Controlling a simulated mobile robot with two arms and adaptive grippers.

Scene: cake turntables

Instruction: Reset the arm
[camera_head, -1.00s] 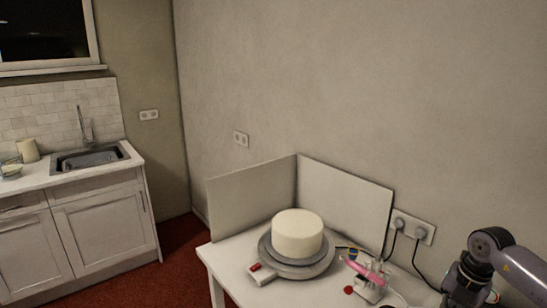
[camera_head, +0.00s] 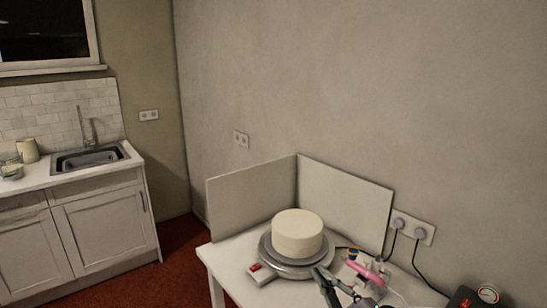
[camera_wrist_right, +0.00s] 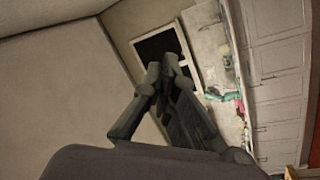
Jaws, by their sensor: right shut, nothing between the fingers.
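My right gripper (camera_head: 322,274) shows at the bottom of the head view, in front of the turntable's right edge. It is shut with nothing in it. Its dark fingers come together in the right wrist view (camera_wrist_right: 165,66). A white cake (camera_head: 297,232) sits upright on a grey turntable (camera_head: 268,260) on the white table. A controller box with a red switch (camera_head: 255,267) is at the turntable's front left. A pink tool (camera_head: 366,272) rests on a small stand right of the turntable. My left gripper is not in view.
Two upright panels (camera_head: 345,200) stand behind the cake on the white table (camera_head: 225,262). Wall sockets with black cables (camera_head: 414,228) are at the right. A kitchen counter with a sink (camera_head: 90,158) is at the far left. The space above the table is clear.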

